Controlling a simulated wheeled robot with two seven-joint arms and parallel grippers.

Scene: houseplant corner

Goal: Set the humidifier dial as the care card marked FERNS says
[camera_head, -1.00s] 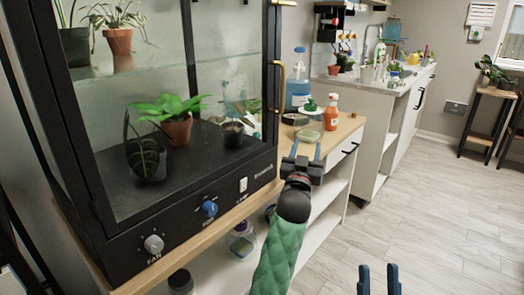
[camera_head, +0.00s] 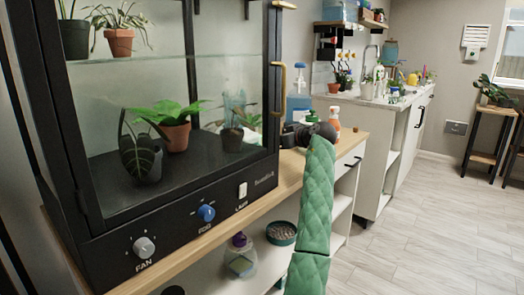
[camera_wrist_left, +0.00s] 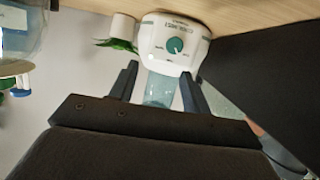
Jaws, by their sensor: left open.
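The humidifier (camera_wrist_left: 170,35) is white with a clear bluish tank and shows in the left wrist view. Its round teal dial (camera_wrist_left: 174,46) faces me, with small markings too blurred to read. My left gripper (camera_wrist_left: 158,92) is open, its fingers on either side of the tank in that view; I cannot tell whether they touch it. In the head view my left gripper (camera_head: 303,128) is over the wooden counter beside the glass cabinet, and its dark wrist hides the humidifier. I see no readable care card marked FERNS. My right gripper is not in view.
The black glass cabinet (camera_head: 186,215) holds potted plants and has a FAN knob (camera_head: 144,247), a blue knob (camera_head: 206,213) and a switch. A blue pump bottle (camera_head: 299,95) and orange spray bottle (camera_head: 335,118) stand near my wrist.

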